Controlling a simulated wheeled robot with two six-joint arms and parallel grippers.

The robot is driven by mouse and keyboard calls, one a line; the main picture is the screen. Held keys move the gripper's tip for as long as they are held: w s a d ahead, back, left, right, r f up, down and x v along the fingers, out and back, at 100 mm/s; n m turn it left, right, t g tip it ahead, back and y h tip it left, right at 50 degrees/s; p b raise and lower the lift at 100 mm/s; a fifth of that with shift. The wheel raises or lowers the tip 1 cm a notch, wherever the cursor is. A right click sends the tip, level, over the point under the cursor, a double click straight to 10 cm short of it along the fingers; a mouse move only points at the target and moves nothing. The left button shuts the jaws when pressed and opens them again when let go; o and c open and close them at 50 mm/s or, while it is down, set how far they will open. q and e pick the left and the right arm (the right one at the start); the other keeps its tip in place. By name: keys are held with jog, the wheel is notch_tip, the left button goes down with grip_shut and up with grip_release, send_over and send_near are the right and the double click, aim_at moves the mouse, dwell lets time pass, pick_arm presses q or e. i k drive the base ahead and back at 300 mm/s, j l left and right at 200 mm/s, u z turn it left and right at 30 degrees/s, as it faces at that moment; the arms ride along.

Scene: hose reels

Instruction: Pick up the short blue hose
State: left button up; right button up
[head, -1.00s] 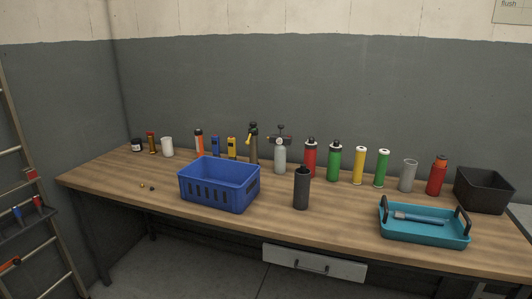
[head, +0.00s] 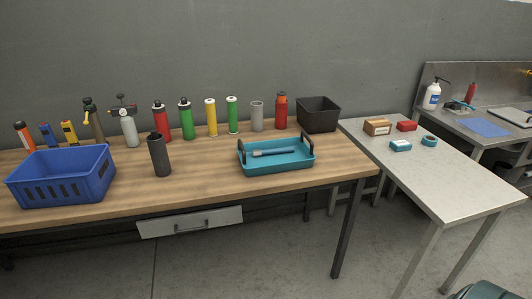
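I cannot make out a short blue hose in the head view. A teal tray (head: 276,168) with black handles stands on the wooden bench, with a slim dark grey-blue item (head: 272,152) lying in it; I cannot tell exactly what that item is. On the pale table at right lie a small teal box (head: 401,146) and a round teal roll-like thing (head: 429,140), too small to identify. Neither of my grippers is in view.
A blue crate (head: 62,176) and a dark cylinder (head: 159,154) stand on the wooden bench (head: 215,183). Several bottles and canisters line its back, beside a black bin (head: 318,115). The pale table (head: 450,181) has a clear front; open floor lies between the tables.

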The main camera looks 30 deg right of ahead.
aim_at(274, 152)
jog(key=i+j+z, duration=0.1)
jog(key=z, duration=1.4)
